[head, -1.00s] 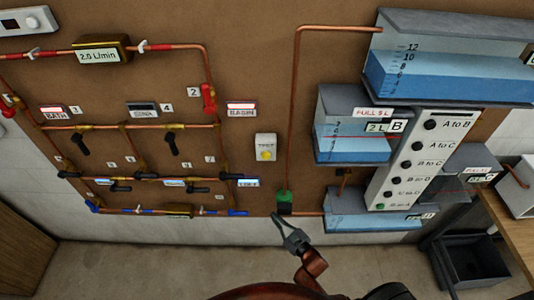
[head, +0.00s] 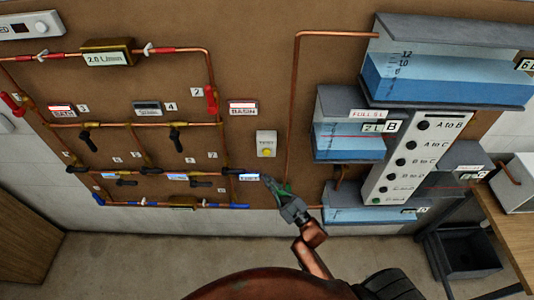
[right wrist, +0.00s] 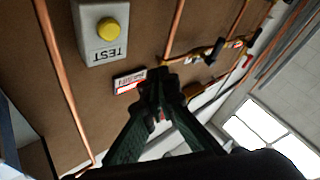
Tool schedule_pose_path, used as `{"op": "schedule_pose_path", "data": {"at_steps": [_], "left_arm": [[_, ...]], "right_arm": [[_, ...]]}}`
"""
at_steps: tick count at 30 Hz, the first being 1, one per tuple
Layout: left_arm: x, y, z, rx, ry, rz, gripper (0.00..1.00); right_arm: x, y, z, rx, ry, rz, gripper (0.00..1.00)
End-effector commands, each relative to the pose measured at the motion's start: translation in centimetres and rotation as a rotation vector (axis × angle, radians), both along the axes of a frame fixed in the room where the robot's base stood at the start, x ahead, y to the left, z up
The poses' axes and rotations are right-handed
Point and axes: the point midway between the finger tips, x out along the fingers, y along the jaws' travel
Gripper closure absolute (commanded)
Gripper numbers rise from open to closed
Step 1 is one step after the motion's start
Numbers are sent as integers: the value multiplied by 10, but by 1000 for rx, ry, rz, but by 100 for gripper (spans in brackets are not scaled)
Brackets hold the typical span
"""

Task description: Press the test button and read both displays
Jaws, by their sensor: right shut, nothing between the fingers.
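The test button is a yellow knob on a pale box (head: 266,144) on the brown board, right of the pipe loop. In the right wrist view the box (right wrist: 100,48) is large, upside down and marked TEST. My right gripper (head: 268,182) is shut and empty, just below the box and apart from it. It also shows in the right wrist view (right wrist: 158,82). The upper flow display (head: 107,58) reads 2.0 L/min. My left gripper is not in view.
Copper pipes with red, black and blue valve handles cover the board's left part. A BASIN label (head: 242,108) hangs left of the button box. Water tanks (head: 350,135) and a selector panel (head: 414,150) fill the right. A vertical pipe (head: 292,110) runs close beside the box.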

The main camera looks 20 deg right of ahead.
Motion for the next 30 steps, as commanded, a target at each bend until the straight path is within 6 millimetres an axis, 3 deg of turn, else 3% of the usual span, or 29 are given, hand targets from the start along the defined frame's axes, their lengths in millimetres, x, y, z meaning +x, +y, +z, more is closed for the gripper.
{"op": "schedule_pose_path", "data": {"at_steps": [8,21,30], "left_arm": [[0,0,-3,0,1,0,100],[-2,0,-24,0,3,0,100],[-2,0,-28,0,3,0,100]], "right_arm": [[7,-3,-1,-1,0,1,100],[58,-28,-2,-2,0,0,100],[78,-37,-1,-1,1,0,100]]}}
